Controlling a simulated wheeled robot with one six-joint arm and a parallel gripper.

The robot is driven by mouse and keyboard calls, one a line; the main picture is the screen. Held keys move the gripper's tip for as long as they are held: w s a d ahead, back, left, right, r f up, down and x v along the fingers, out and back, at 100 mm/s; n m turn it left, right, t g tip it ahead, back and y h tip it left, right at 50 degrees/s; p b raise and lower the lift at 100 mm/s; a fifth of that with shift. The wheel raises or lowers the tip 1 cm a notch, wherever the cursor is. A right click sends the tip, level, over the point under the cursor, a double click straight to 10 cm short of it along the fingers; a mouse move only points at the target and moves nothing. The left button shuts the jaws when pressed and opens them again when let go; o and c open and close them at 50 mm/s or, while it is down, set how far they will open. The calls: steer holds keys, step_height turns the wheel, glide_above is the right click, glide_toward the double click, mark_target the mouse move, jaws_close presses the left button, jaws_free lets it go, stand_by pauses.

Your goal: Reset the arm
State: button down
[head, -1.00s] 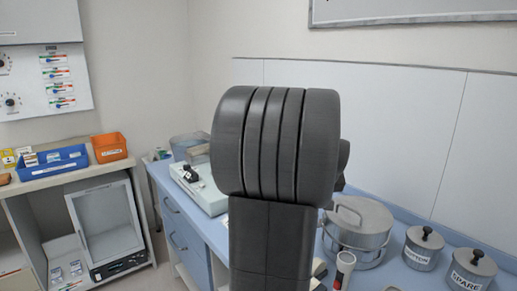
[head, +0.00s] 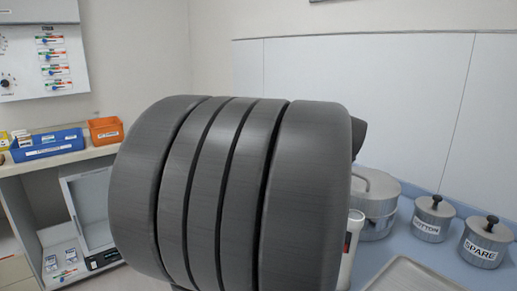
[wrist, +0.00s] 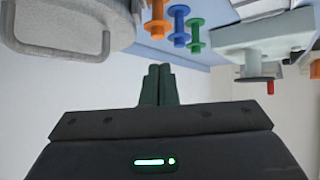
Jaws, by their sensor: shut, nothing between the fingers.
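My gripper (wrist: 158,86) shows in the wrist view with its two dark fingers together at the middle and nothing between them. It is shut and points over the blue counter. In the head view a large dark grey ribbed link of my arm fills the middle and hides the counter behind it; my gripper does not show there.
The counter (head: 405,235) holds a steel pot (head: 376,197), a jar labelled COTTON (head: 433,219), a jar labelled SPARE (head: 485,242) and a metal tray (head: 415,277). Blue (head: 48,144) and orange (head: 105,130) bins stand on the left shelf. Coloured pegs (wrist: 178,25) show in the wrist view.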

steer(key=s+t+b, duration=0.1)
steer(key=b, duration=0.1)
steer(key=shift+s+a+f+b, duration=0.1)
steer(key=shift+s+f+b, duration=0.1)
steer(key=shift+b, duration=0.1)
step_height(320, 180, up, 6)
steer(key=f+p, duration=0.1)
steer(key=f, duration=0.3)
steer(key=shift+w+f+p, duration=0.2)
steer(key=shift+f+p, duration=0.2)
steer(key=w+g+p, duration=0.1)
steer(key=g+p, duration=0.1)
steer(key=p, duration=0.3)
steer(key=w+f+g+p, duration=0.1)
steer(key=w+g+p, duration=0.1)
steer(key=p, duration=0.4)
steer(key=w+f+g+p, duration=0.1)
steer(key=w+g+p, duration=0.1)
steer(key=p, duration=0.3)
steer(key=shift+d+y, duration=0.2)
steer(key=shift+y, duration=0.1)
steer(key=shift+w+p, duration=0.1)
steer(key=shift+p, duration=0.55)
steer(key=g+p, duration=0.1)
steer(key=p, duration=0.2)
steer(key=g+p, duration=0.1)
steer(key=p, duration=0.3)
steer(key=shift+w+a+f+g, duration=0.1)
steer(key=shift+f+g, duration=0.2)
steer(key=shift+f, duration=0.05)
